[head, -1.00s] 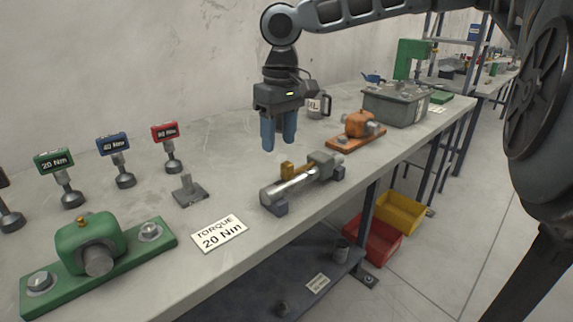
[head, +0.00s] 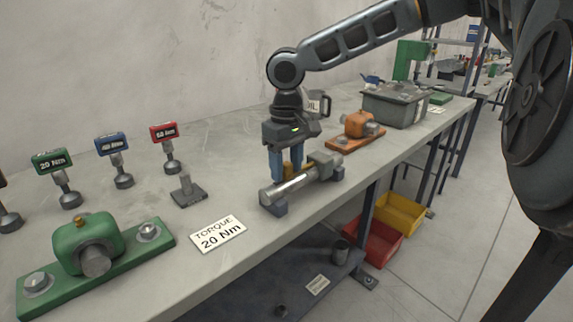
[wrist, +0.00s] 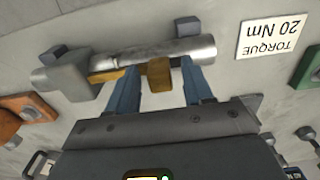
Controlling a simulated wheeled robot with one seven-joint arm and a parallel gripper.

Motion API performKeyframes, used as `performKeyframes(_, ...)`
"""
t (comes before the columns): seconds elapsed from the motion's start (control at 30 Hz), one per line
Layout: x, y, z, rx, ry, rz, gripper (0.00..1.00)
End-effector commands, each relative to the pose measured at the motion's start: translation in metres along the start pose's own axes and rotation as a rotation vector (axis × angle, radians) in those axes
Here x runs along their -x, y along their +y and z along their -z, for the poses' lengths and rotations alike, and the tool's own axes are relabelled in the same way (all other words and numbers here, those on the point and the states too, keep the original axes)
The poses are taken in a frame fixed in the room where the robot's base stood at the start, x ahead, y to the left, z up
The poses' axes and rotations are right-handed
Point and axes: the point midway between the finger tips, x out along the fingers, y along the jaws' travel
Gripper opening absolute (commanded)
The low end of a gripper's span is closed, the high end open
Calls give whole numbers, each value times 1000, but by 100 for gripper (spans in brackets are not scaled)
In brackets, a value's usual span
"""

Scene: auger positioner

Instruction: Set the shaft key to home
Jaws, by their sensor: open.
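The shaft key is a small yellow-orange block (head: 291,168) standing at the side of a silver shaft (head: 290,188). In the wrist view the key (wrist: 159,73) sits between my two blue fingers. A flat yellow strip (wrist: 106,76) runs along the shaft from near the key toward the grey hub (wrist: 66,80). My gripper (head: 288,174) is open and lowered around the key, with a visible gap between the key and each finger in the wrist view. The fingers partly hide the key in the head view.
The shaft rests on blue-grey supports (head: 273,208) near the bench's front edge. A torque card (head: 218,234), a grey stand (head: 187,190) and a green bearing block (head: 90,245) lie to the left. An orange block (head: 357,125) and a grey bin (head: 397,105) stand to the right.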

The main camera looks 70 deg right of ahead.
Motion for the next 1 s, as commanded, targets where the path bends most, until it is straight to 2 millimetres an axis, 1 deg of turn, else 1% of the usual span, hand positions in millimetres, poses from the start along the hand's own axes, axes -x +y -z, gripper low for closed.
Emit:
performKeyframes(0.07, 0, 0, 0, 0, 0, 0, 51)
performKeyframes(0.6, 0, 0, 0, 0, 0, 0, 0)
performKeyframes(0.9, 0, 0, 0, 0, 0, 1, 0)
performKeyframes(1.0, 3, 7, 0, -4, 0, 3, 0)
